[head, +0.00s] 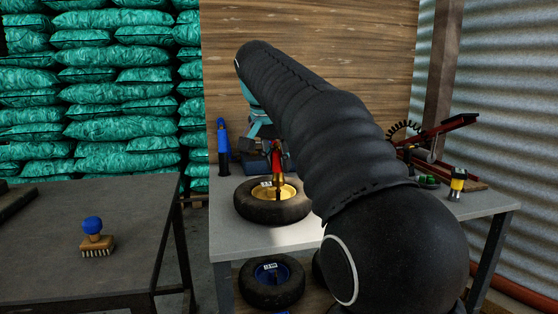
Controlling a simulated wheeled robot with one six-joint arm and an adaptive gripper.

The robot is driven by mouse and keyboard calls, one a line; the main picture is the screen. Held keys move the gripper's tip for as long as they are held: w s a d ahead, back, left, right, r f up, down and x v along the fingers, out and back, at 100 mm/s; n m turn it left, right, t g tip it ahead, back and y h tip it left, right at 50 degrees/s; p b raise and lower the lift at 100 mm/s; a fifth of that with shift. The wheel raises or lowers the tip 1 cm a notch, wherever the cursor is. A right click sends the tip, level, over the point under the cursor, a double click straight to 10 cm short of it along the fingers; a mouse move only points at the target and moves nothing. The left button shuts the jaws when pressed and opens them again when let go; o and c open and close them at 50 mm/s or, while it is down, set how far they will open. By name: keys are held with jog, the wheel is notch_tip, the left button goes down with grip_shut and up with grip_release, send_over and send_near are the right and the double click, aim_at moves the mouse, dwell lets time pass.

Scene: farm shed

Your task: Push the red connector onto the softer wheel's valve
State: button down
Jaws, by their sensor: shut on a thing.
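The red connector (278,156) is upright above a black tyre with a yellow hub (243,207), which lies flat on the grey workbench. My gripper (275,150) is shut on the connector, though my arm hides part of it. The connector's lower end is close over the hub; I cannot tell whether it touches a valve. A second wheel with a blue hub (251,295) lies on the lower shelf. Both hubs carry a small white tag with print too small to read. The frame does not show which wheel is softer.
A blue bottle-like object (222,150) stands at the bench's back left. A brush with a blue knob (95,240) sits on the otherwise mostly clear left table (60,215).

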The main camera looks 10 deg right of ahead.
aim_at(278, 145)
jog(key=shift+f+b, duration=0.35)
jog(key=shift+f, duration=0.5)
dwell(0.7)
jog(key=shift+c, duration=1.4)
grip_release()
jog(key=shift+r+p, duration=2.2)
jog(key=shift+r, duration=1.8)
